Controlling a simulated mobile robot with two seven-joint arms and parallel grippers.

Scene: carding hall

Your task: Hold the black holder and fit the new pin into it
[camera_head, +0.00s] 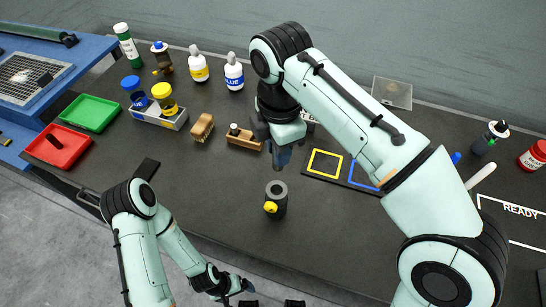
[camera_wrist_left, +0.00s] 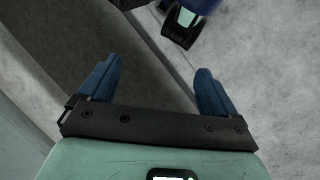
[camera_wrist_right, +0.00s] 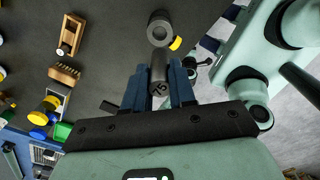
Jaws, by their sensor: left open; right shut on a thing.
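The black holder (camera_head: 276,203) stands upright on the dark table, with a yellow knob on its side and a round opening on top. It also shows in the right wrist view (camera_wrist_right: 159,30). My right gripper (camera_head: 282,160) is above and slightly behind it. In the right wrist view its blue fingers are shut on a dark cylindrical pin (camera_wrist_right: 159,72), apart from the holder as far as I can tell. In the head view the fingers mostly hide the pin. My left gripper (camera_wrist_left: 155,82) is open and empty, low in front of the table, over the grey floor.
A wooden block (camera_head: 243,140) and a brush (camera_head: 202,127) lie left of my right gripper. Green (camera_head: 90,112) and red (camera_head: 58,146) trays stand far left. A mat with yellow and blue outlines (camera_head: 345,170) lies right, partly behind my right arm. Table around the holder is clear.

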